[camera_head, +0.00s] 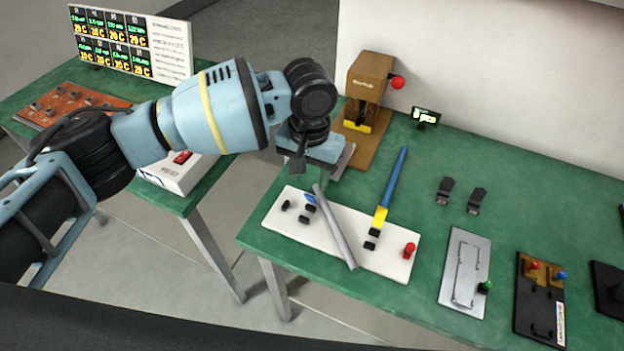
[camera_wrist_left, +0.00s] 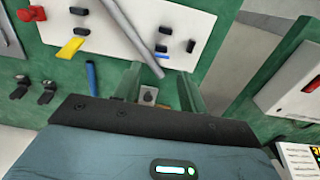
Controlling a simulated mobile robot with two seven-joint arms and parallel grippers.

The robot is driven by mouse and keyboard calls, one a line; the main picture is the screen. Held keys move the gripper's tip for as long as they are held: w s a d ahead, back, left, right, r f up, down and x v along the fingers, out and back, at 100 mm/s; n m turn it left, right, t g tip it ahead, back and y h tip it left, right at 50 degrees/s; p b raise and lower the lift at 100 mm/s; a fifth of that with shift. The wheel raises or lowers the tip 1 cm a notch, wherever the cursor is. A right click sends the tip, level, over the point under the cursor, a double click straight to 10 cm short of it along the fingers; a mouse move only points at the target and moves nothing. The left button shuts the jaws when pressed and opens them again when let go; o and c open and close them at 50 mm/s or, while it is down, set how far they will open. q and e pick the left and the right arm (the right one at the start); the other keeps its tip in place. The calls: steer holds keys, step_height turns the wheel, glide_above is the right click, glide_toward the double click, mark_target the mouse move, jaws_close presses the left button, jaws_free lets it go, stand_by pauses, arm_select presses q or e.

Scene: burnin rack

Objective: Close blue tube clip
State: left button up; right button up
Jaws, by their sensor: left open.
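A white board (camera_head: 330,238) lies on the green table and carries small black clips. The tube also shows in the left wrist view (camera_wrist_left: 91,78). A small blue piece (camera_head: 310,198) sits by other black clips (camera_head: 304,218) at the board's left. I cannot tell which clip is the blue tube's. My left gripper (camera_head: 321,166) is open and empty, above the table behind the board; its fingers (camera_wrist_left: 160,88) show apart. My right gripper is out of view.
A grey tube (camera_head: 334,228) lies slanted across the board. A red knob (camera_head: 409,250) stands at its right end. A brown press (camera_head: 369,78) stands behind the gripper. Two black clips (camera_head: 446,189) and a grey plate (camera_head: 466,270) lie to the right.

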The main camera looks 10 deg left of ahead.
mark_target(309, 195)
arm_select(q)
steer(key=shift+a+r, duration=0.15)
steer(key=shift+s+f, duration=0.1)
steer(key=shift+f, duration=0.25)
step_height(309, 195, down, 6)
steer(key=shift+r+b, duration=0.1)
steer(key=shift+b, duration=0.2)
steer(key=shift+f, duration=0.6)
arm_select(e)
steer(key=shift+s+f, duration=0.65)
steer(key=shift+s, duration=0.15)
arm_select(q)
jaws_close()
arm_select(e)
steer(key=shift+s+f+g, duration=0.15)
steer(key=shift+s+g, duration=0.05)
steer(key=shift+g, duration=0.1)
